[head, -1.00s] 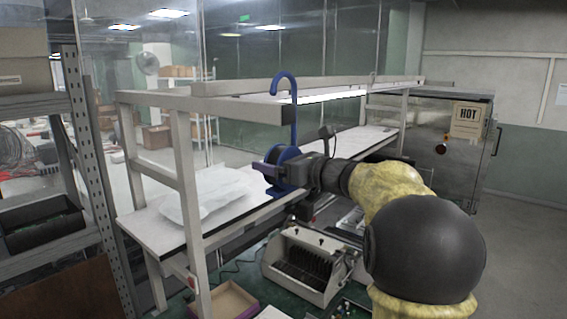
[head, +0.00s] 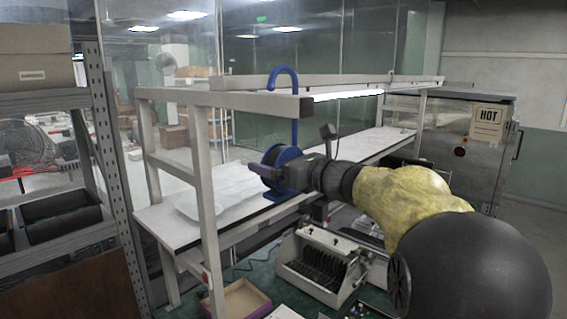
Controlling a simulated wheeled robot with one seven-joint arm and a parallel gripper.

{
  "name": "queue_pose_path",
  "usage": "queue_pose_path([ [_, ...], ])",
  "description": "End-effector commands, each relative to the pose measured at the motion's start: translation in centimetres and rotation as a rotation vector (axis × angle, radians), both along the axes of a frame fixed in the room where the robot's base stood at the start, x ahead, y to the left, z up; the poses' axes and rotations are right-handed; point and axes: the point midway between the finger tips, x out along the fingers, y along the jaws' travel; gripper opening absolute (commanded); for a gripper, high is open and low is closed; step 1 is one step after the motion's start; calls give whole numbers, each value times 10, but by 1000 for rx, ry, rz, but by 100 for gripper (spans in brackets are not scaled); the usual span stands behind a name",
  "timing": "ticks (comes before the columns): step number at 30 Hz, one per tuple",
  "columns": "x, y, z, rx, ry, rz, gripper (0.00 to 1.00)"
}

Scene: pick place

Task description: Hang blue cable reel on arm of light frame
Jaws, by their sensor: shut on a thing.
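The blue cable reel (head: 274,156) hangs upright below a long blue hook (head: 284,71). My gripper (head: 290,176) is shut on the reel from its right side; the fingertips are partly hidden against it. The light frame (head: 205,200) is a pale stand with an overhead lamp (head: 348,95). The dark-ended arm of the light frame (head: 240,101) runs across at hook height. The hook's curve shows above this arm, near its end, and its stem crosses in front. The hook's tip meets the arm's upper edge in the picture; I cannot tell whether it rests on it.
A white bench (head: 160,225) with crumpled sheeting (head: 222,185) lies beneath the frame. A grey slotted machine (head: 322,262) and an open cardboard box (head: 243,298) are below. Metal shelving (head: 105,150) is at left, a steel oven cabinet (head: 450,140) at right.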

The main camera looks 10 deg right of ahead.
Motion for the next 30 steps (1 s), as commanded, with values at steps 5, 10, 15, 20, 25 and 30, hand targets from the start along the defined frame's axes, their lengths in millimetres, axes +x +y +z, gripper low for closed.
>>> queue_pose_path([
  [5, -7, 10, 2, 0, -4, 1, 53],
  [10, -11, 15, -4, 0, -4, 0, 53],
  [15, -10, 15, -14, 0, -4, 0, 53],
  [20, -10, 15, -23, 0, -4, 0, 53],
  [25, -11, 15, -29, 1, -3, 0, 53],
  [30, -10, 15, -31, 1, -3, 0, 53],
])
